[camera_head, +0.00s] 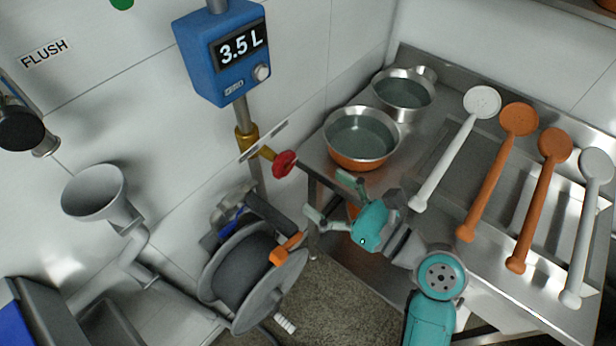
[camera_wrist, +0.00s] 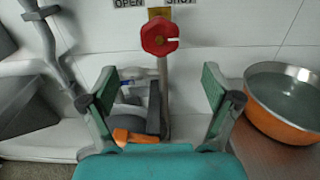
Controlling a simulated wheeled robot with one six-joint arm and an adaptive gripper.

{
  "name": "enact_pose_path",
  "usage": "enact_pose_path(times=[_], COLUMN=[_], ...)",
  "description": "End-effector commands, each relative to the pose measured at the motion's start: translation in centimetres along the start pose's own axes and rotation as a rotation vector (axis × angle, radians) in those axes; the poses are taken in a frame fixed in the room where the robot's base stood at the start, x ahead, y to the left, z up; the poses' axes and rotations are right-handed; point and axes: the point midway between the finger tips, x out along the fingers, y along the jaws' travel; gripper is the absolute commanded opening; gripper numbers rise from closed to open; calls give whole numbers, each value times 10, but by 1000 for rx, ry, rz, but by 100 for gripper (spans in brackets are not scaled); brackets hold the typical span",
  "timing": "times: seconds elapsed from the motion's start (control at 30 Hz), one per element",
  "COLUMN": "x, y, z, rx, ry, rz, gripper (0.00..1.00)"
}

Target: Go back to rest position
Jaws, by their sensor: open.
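My gripper (camera_head: 333,204) is open and empty, held in the air beside the left edge of the steel table. Its two fingers stand wide apart in the wrist view (camera_wrist: 163,98). The red valve handle (camera_head: 285,164) is on the pipe beyond my gripper, apart from it. In the wrist view the red handle (camera_wrist: 160,36) is straight ahead, above and between the fingertips, below the OPEN and SHUT labels.
An orange bowl of liquid (camera_head: 362,138) and a steel bowl (camera_head: 403,94) stand on the steel table (camera_head: 450,150). Several long ladles (camera_head: 488,190) lie to the right. A hose reel (camera_head: 247,268) stands left of my gripper. A blue meter (camera_head: 222,52) reads 3.5 L.

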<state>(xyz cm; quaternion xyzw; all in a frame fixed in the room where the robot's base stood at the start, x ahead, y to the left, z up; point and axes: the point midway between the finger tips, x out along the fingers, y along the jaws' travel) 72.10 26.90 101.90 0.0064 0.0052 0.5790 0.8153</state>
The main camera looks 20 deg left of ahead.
Motion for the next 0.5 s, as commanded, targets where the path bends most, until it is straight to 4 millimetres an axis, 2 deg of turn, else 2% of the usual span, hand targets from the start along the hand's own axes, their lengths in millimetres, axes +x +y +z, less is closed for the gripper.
enact_pose_path(times=[0.2,0.5], x=[-15,-16], y=[0,0], z=[0,0], rx=[1,0], ry=[0,0], rz=[0,0], gripper=[88,88])
